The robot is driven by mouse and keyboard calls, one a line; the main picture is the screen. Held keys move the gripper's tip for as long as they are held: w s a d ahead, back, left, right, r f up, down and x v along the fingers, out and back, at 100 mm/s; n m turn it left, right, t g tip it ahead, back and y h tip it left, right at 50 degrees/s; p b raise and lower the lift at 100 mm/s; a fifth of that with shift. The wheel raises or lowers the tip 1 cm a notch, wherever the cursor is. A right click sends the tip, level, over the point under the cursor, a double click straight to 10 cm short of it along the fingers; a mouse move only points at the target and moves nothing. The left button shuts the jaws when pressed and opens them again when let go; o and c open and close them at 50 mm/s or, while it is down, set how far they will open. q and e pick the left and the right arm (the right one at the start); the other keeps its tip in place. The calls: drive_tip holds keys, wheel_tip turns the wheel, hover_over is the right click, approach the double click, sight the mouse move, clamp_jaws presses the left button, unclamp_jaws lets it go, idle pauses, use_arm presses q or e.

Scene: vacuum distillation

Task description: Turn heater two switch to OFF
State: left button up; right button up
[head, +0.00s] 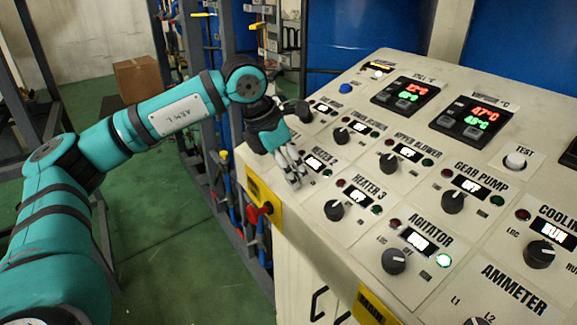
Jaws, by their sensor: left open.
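The heater two label and its small lit display (312,162) show on the sloped control panel (540,95), partly covered by my left gripper. The display's text is too small to read surely. The heater two switch itself is hidden behind the gripper's fingers, so its setting cannot be seen. My left gripper (292,170) is open, reaching down over the panel's left edge with its fingers at the heater two place. Whether the fingers touch the knob cannot be told. My right gripper is not in view.
The upper blower knob (388,163) and gear pump knob (452,200) lie to the right. A red emergency button (259,212) sticks out on the panel's side.

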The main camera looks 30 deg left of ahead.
use_arm(q)
drive_tip(key=shift+c, duration=0.2)
drive_tip(key=c, duration=1.1)
